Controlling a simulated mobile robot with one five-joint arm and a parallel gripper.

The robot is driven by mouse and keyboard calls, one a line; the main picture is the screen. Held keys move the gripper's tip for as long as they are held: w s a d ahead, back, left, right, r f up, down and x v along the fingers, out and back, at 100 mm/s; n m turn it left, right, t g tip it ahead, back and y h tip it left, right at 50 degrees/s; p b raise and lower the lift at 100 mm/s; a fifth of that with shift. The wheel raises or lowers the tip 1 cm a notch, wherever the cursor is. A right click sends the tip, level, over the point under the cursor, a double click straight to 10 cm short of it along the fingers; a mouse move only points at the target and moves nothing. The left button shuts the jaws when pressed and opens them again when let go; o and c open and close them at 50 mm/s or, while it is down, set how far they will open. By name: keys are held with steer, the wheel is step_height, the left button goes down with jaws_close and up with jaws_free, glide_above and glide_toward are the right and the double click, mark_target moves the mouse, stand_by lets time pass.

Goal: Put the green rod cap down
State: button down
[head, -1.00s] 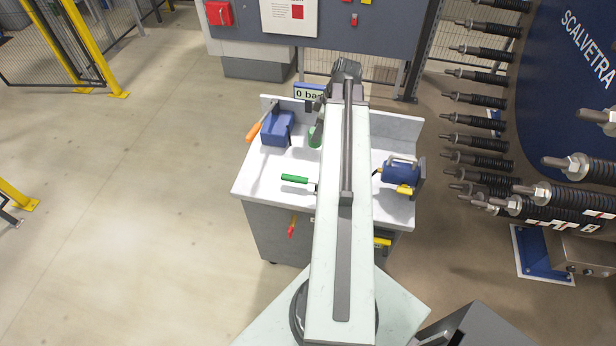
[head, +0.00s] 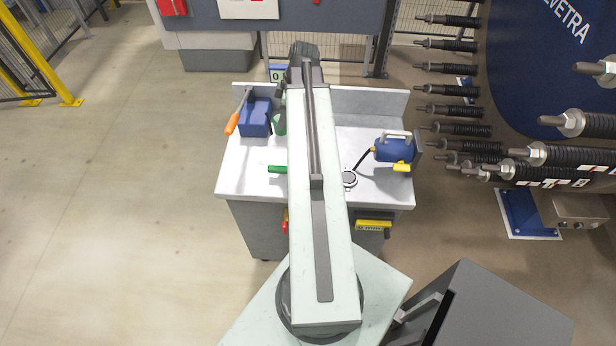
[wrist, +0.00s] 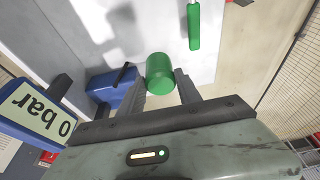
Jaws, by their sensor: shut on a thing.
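The green rod cap (wrist: 160,72) is a short green cylinder in the wrist view. It sits between the fingertips of my gripper (wrist: 163,86), which is shut on it. I cannot tell how high the cap is above the top.
A blue box (head: 256,118) and an orange-handled tool (head: 232,123) are left of the cap. A green-handled tool (head: 277,169) lies nearer the front. A blue pump (head: 394,149) and round gauge (head: 348,178) are on the right. The bench's front left is clear.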

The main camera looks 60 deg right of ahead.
step_height(320, 180, down, 14)
steer(key=b, duration=1.2)
steer(key=shift+s+r, duration=0.1)
steer(key=shift+r, duration=0.25)
steer(key=shift+f, duration=0.15)
steer(key=c, duration=0.8)
jaws_free()
steer(key=shift+c, duration=0.2)
steer(key=p+v, duration=1.1)
steer(key=v, duration=0.1)
steer(key=shift+s, duration=0.15)
